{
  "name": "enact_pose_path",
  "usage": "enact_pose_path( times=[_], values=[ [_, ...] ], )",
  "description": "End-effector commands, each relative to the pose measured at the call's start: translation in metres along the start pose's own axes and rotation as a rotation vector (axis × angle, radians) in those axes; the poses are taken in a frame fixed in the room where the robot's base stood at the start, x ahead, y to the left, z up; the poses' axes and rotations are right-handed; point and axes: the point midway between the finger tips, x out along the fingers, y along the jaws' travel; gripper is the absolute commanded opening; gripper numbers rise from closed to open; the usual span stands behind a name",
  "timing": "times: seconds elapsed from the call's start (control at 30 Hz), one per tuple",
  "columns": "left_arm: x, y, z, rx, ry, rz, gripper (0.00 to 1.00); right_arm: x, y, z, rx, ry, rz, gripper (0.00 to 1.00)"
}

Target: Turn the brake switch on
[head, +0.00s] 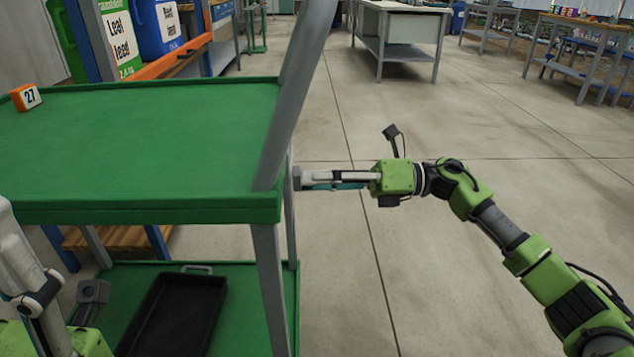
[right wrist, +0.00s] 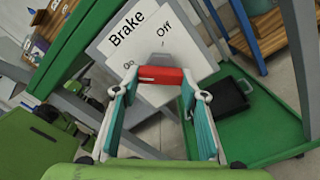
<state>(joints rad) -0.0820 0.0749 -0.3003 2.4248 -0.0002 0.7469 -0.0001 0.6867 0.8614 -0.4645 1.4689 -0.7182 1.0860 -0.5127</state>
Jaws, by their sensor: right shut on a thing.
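The brake switch has a red handle (right wrist: 161,75) on a grey mount, in front of a white plate (right wrist: 190,48) lettered "Brake", with "Off" and a partly hidden "On". The right wrist view shows the plate tilted. My right gripper (right wrist: 160,82) is shut on the red handle, with one finger at each end of it. In the head view my right gripper (head: 300,179) reaches in from the right to the cart's right side; the handle is hidden there. Which marking the handle points to I cannot tell. My left arm shows at the lower left of the head view; its fingertips are not clear.
The green cart (head: 140,135) has a grey post near my right gripper. Its lower shelf holds a black tray (head: 175,312). An orange block marked 27 (head: 26,97) sits on top. Open concrete floor lies to the right, with benches far back.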

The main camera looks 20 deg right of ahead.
Motion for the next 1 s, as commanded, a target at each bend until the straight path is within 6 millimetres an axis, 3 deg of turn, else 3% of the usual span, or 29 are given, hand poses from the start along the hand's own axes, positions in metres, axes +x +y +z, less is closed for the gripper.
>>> enact_pose_path(
  times=[0.27, 0.3, 0.33, 0.73, 0.87, 1.0],
  values=[
    [0.000, 0.000, 0.000, 0.000, 0.000, 0.000, 0.52, 0.000, -0.001, -0.002, -0.003, 0.004, -0.002, 0.18],
    [0.000, 0.000, 0.000, -0.001, 0.000, 0.000, 0.52, 0.000, -0.001, -0.002, -0.003, 0.004, -0.002, 0.49],
    [0.000, 0.000, 0.000, -0.001, 0.000, 0.000, 0.52, 0.000, -0.001, -0.002, -0.002, 0.004, -0.002, 0.56],
    [0.000, -0.001, -0.001, 0.001, 0.001, -0.002, 0.52, -0.004, -0.001, 0.000, 0.000, 0.001, -0.002, 0.56],
    [0.000, -0.001, -0.001, 0.000, 0.001, -0.002, 0.52, -0.021, -0.002, 0.000, 0.001, 0.000, -0.005, 0.56],
    [0.000, 0.000, -0.001, 0.000, 0.001, -0.001, 0.52, -0.050, -0.002, -0.001, 0.002, 0.001, -0.006, 0.56]
  ],
)
